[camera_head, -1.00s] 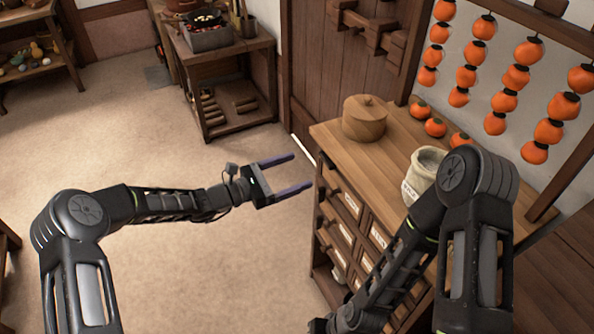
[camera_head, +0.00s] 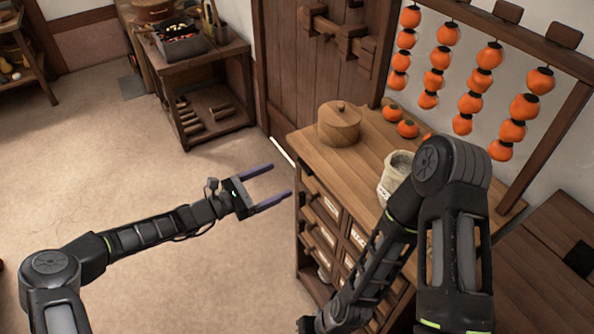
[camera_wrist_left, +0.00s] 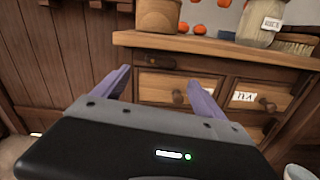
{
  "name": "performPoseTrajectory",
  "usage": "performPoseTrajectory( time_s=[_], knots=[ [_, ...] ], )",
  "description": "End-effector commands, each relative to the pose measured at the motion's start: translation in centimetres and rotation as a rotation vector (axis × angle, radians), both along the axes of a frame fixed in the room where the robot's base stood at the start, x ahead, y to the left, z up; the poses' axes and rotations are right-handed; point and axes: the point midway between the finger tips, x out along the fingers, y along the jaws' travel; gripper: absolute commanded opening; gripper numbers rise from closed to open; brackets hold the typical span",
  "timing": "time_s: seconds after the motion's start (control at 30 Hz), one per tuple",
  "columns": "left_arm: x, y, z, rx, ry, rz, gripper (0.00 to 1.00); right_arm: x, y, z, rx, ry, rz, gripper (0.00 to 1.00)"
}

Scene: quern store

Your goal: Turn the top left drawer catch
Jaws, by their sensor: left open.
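The wooden drawer cabinet (camera_head: 299,160) stands right of centre in the head view. Its top left drawer (camera_wrist_left: 150,89) has a round knob (camera_wrist_left: 180,97) in the left wrist view. A small dark piece (camera_wrist_left: 160,61) on the rail above that drawer looks like the catch; its exact turn is too small to tell. My left gripper (camera_head: 281,180) is open and empty, its fingers pointing at the cabinet's left front. In the left wrist view its fingers (camera_wrist_left: 160,80) spread in front of the top left drawer, apparently short of it. My right arm covers part of the cabinet; its gripper is out of view.
A lidded wooden tub (camera_head: 339,126), a pale sack-like jar (camera_head: 393,184) and orange persimmons (camera_head: 407,129) sit on the cabinet top. A wooden door (camera_head: 300,75) is behind. A side table (camera_head: 215,70) stands at the back. The floor at left is clear.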

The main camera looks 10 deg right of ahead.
Motion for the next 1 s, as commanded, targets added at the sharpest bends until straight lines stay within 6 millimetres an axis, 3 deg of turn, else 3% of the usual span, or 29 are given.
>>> performPoseTrajectory(
  time_s=[0.17,0.6,1.0],
  knots=[
    [0.4,-1.1,0.1,-0.002,-0.001,-0.002,0.82,0.0,0.0,0.3,0.000,0.001,0.000,0.00],
    [2.6,-6.7,0.1,0.000,0.000,-0.002,0.82,-0.2,-0.1,1.2,-0.003,0.004,-0.002,0.00],
    [2.8,-7.2,0.0,0.001,0.001,-0.001,0.79,-0.2,-0.1,1.2,-0.003,0.005,-0.001,0.00]
  ],
)
